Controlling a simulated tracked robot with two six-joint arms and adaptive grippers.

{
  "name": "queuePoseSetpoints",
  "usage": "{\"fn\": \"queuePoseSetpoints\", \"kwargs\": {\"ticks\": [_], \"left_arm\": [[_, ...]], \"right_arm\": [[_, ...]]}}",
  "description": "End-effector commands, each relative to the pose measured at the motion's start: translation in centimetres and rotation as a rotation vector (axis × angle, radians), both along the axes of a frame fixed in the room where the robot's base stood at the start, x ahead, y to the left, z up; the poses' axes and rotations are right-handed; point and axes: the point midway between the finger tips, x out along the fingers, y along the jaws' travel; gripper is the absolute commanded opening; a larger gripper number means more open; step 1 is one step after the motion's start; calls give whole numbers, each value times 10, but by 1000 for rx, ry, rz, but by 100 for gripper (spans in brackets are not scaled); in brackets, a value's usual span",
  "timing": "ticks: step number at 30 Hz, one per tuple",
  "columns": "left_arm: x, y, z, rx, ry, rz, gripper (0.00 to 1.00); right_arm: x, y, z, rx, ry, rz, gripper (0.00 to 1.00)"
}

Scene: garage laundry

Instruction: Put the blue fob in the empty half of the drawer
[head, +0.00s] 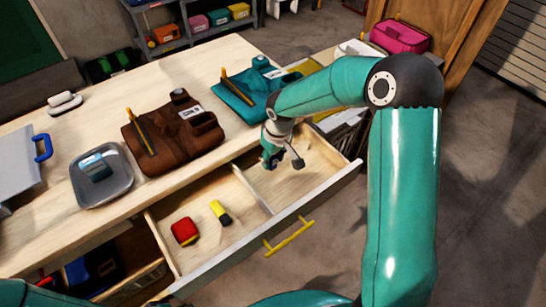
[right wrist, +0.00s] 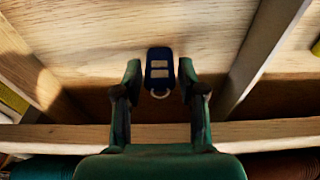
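The blue fob (right wrist: 160,70), dark with pale buttons and a small ring, shows in the right wrist view between the fingertips of my right gripper (right wrist: 159,78). A narrow gap shows on each side of it, so the fingers look open around it. I cannot tell whether it touches the drawer floor. In the head view my right gripper (head: 282,158) reaches down into the right half of the open drawer (head: 325,192), which holds nothing else visible. A divider (head: 252,190) separates it from the left half, where a red item (head: 185,231) and a yellow-black item (head: 221,212) lie. My left gripper is out of view.
The wooden worktop (head: 60,205) behind the drawer carries a grey tray (head: 102,193) with a blue-grey block, a brown tool pouch (head: 170,140) and a teal pouch (head: 250,90). The yellow drawer handle (head: 289,238) sticks out in front.

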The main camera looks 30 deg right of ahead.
Motion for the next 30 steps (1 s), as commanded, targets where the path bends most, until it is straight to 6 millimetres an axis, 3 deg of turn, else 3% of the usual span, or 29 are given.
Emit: {"fn": "queuePoseSetpoints", "kwargs": {"ticks": [14, 20, 30], "left_arm": [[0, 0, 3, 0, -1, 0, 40], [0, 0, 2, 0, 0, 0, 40], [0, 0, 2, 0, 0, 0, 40]], "right_arm": [[0, 0, 5, -1, -1, 0, 55], [-3, -1, 34, -1, -6, 0, 55], [-13, -1, 100, 0, -4, 1, 55]]}}
